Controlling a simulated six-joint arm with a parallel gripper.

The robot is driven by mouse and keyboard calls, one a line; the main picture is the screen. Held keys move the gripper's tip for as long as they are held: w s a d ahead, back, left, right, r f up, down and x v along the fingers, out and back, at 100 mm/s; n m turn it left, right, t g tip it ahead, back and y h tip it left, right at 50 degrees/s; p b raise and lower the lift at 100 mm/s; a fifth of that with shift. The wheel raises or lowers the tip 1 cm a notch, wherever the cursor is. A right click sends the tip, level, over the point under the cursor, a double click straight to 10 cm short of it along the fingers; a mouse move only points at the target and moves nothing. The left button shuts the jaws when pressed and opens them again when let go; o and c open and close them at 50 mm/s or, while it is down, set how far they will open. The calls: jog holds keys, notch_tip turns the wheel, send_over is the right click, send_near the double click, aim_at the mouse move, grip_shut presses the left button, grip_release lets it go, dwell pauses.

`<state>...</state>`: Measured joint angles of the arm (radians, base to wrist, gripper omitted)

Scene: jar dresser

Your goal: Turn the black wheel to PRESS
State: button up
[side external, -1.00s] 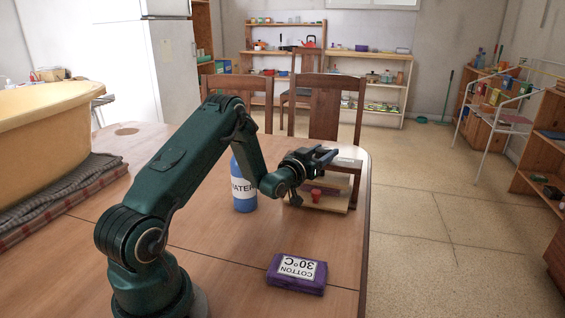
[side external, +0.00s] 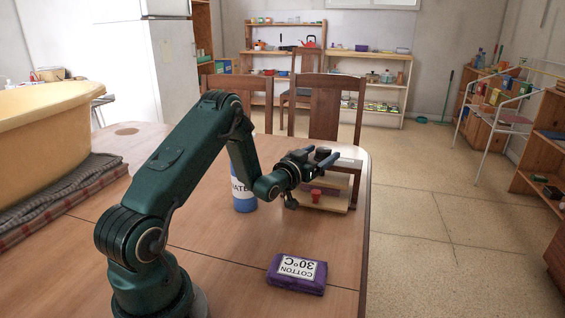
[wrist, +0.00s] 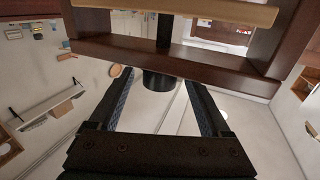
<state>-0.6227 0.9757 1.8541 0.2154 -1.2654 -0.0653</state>
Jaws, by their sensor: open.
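The black wheel (side external: 322,153) sits at the top of a wooden press frame (side external: 333,206) on the far right of the table. In the wrist view the black wheel (wrist: 159,82) is a short dark cylinder on a black spindle through the dark wooden bar. My gripper (side external: 324,163) is open at the top of the frame. In the wrist view my gripper (wrist: 160,84) has one finger on each side of the wheel, with gaps showing. The wheel's markings are not readable. A white label (side external: 348,161) lies on the frame's top.
A red knob (side external: 316,194) is at the front of the press. A purple cotton box (side external: 297,274) lies nearer the front. The table between box and press is clear.

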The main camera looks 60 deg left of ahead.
aim_at(320, 152)
jog(key=shift+v, duration=1.85)
jog(key=shift+r, duration=0.1)
jog(key=shift+w+r, duration=0.15)
jog(key=shift+r, duration=0.15)
jog(key=shift+w+d+r+m+t+h, duration=0.1)
jog(key=shift+w+r+m+t+h, duration=0.1)
jog(key=shift+r, duration=0.2)
jog(key=shift+w+d+r+m+t+h, duration=0.1)
jog(key=shift+d+r+m, duration=0.1)
jog(key=shift+r, duration=0.25)
jog(key=s+d+r+m+g+h, duration=0.1)
jog(key=s+d+r+g+h, duration=0.15)
jog(key=d, duration=0.35)
jog(key=s+d+r+m+g+h, duration=0.1)
jog(key=s+d+r+g, duration=0.15)
jog(key=d, duration=0.35)
jog(key=s+d+f+m+g+h, duration=0.1)
jog(key=s+d+g, duration=0.2)
jog(key=s, duration=0.7)
jog(key=s+d+f+m+g+h, duration=0.1)
jog(key=s+d+g+h, duration=0.1)
jog(key=s+d, duration=0.6)
jog(key=s+g, duration=0.1)
jog(key=s, duration=0.1)
jog(key=shift+s+d, duration=0.25)
jog(key=shift+s, duration=0.15)
